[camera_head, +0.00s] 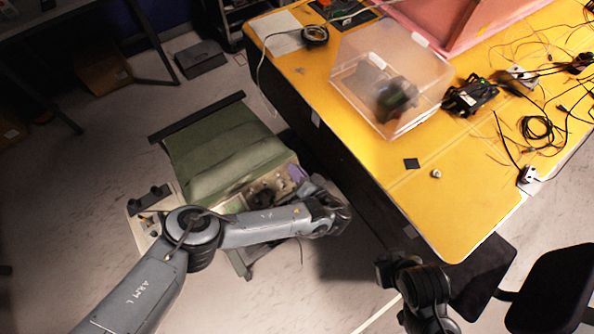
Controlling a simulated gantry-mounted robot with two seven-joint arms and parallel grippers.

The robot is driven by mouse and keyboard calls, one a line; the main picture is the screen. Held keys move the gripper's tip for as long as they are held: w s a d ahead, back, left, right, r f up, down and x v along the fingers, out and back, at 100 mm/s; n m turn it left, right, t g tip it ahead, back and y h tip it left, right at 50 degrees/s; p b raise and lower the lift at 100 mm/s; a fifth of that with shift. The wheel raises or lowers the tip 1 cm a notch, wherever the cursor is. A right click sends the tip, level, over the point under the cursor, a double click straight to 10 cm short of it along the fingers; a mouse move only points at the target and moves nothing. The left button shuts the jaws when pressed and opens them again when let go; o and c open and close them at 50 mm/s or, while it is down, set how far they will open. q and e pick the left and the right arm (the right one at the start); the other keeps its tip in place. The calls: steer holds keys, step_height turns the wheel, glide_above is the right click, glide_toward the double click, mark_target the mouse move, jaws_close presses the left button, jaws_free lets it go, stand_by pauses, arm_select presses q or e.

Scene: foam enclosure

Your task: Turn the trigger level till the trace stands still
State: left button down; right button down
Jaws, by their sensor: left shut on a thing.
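A green-cased instrument (222,150), which looks like the oscilloscope, stands on a low cart beside the yellow table. Its pale front panel (262,190) carries several small knobs and faces the lower right. My left arm reaches across in front of it, and the wrist bends back toward the panel's right end. My left gripper (306,190) is there, shut on what seems to be a panel knob; the fingertips are hard to make out. The trace cannot be seen, and my arm covers the panel's lower part. My right arm (425,287) is at the bottom right, its fingers unclear.
The yellow table (445,215) holds a clear plastic box (365,85), black cables and a small electronic device (470,95). Its edge runs close to my left wrist. A black chair (550,290) stands at lower right. The floor at left is open.

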arm_select(q)
steer(key=m, duration=0.9)
steer(key=m+h, duration=0.1)
steer(key=m, duration=0.7)
steer(key=shift+r+m+g, duration=0.15)
steer(key=shift+m+g, duration=0.15)
steer(key=shift+m, duration=0.1)
arm_select(e)
steer(key=shift+d+r, duration=0.15)
steer(key=shift+r, duration=0.1)
stand_by(0.3)
arm_select(q)
steer(key=c, duration=1.1)
jaws_free()
steer(key=shift+p, duration=0.3)
